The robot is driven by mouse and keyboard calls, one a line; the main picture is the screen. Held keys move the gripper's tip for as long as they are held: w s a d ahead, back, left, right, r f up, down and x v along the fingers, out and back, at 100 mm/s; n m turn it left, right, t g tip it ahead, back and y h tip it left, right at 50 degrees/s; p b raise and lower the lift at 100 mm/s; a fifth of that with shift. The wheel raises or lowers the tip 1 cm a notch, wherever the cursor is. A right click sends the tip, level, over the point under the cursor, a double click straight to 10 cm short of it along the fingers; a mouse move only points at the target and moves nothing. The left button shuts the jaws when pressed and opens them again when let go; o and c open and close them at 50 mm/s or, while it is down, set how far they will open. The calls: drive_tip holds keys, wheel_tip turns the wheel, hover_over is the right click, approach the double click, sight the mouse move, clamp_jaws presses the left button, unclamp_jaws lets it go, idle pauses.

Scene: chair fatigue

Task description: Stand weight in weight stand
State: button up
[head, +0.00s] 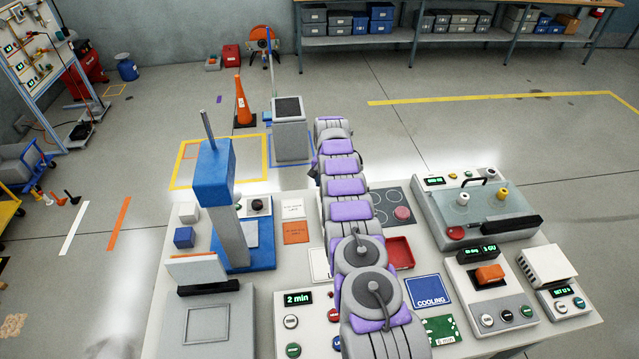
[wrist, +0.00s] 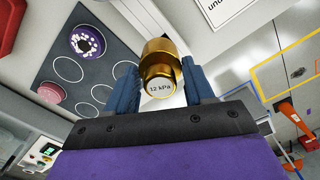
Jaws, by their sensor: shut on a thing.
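A gold weight (wrist: 160,88) marked "12 kPa" is in my gripper (wrist: 160,66), between its two blue fingers in the wrist view. My gripper is shut on it. In the head view my arm hides the gripper and this weight. A dark grey panel with white circles (wrist: 75,68), which looks like the weight stand, lies left of the gripper in the wrist view. It also shows right of my arm in the head view (head: 383,199). A purple-and-white round piece (wrist: 87,41) and a pink one (wrist: 51,92) sit on it. Several circles are empty.
A red tray (head: 399,252) lies near the panel. A blue-topped column machine (head: 213,172) stands left of my arm. A box with two knobs (head: 475,212) stands to the right. Timer and control boxes (head: 490,290) fill the front right.

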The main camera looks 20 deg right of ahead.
drive_tip(key=shift+w+d+r, duration=0.1)
drive_tip(key=shift+w+d, duration=0.05)
drive_tip(key=shift+d, duration=0.45)
drive_tip(key=shift+a+r+b, duration=0.15)
drive_tip(key=shift+a+b, duration=0.15)
drive_tip(key=shift+a, duration=1.05)
drive_tip(key=shift+s+d, duration=0.15)
drive_tip(key=shift+d, duration=0.5)
drive_tip(key=shift+s+d, duration=0.15)
drive_tip(key=shift+d, duration=0.5)
drive_tip(key=shift+w+a, duration=0.2)
drive_tip(key=shift+a, duration=0.4)
drive_tip(key=shift+a+p, duration=0.2)
drive_tip(key=shift+p, duration=0.1)
drive_tip(key=shift+a, duration=0.1)
drive_tip(key=shift+a, duration=0.3)
